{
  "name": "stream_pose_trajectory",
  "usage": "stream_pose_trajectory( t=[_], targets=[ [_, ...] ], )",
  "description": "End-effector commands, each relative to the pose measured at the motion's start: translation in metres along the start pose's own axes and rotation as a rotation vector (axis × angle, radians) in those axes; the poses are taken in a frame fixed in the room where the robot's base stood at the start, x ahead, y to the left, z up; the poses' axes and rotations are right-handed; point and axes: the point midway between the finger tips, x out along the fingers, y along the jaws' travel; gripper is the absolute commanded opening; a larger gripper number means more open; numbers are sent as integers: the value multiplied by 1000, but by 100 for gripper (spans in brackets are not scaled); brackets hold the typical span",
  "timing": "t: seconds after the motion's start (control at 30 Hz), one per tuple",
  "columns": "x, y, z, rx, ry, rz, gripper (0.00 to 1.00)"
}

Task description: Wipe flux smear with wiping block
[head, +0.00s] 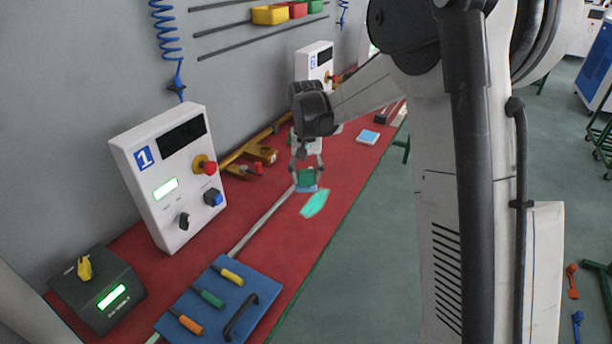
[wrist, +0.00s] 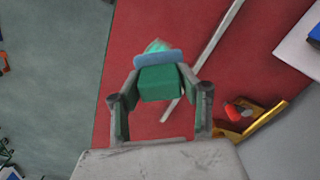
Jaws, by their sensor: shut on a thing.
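My gripper (head: 306,172) is shut on the wiping block (head: 306,176), a green block with a light blue pad at its lower end. In the wrist view the block (wrist: 160,83) sits between the two fingers of the gripper (wrist: 160,98), with its blue pad at the far end. The flux smear (head: 314,203) is a bright teal-green patch on the red bench top, just in front of the block in the head view. In the wrist view part of the smear (wrist: 156,46) shows beyond the pad; the rest is hidden. I cannot tell whether the pad touches the bench.
The red bench (head: 225,225) holds a white control box (head: 172,175) and a yellow pipe (head: 245,150) along the wall. A thin grey strip (head: 262,218) runs beside the smear. A blue tool tray (head: 245,280) lies near, and a light blue pad (head: 369,136) lies farther off.

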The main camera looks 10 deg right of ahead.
Motion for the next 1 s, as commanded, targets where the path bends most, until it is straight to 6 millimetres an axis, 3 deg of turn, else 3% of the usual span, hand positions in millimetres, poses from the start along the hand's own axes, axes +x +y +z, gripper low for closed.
stream_pose_trajectory(
  t=[0.03, 0.2, 0.57, 1.0],
  targets=[
    [16, 0, 0, -1, 0, 0, 15],
    [34, 0, 0, -1, 0, 0, 15],
    [47, 0, 0, -1, 0, 0, 15],
    [86, -1, 0, -1, 0, 0, 15]
  ],
)
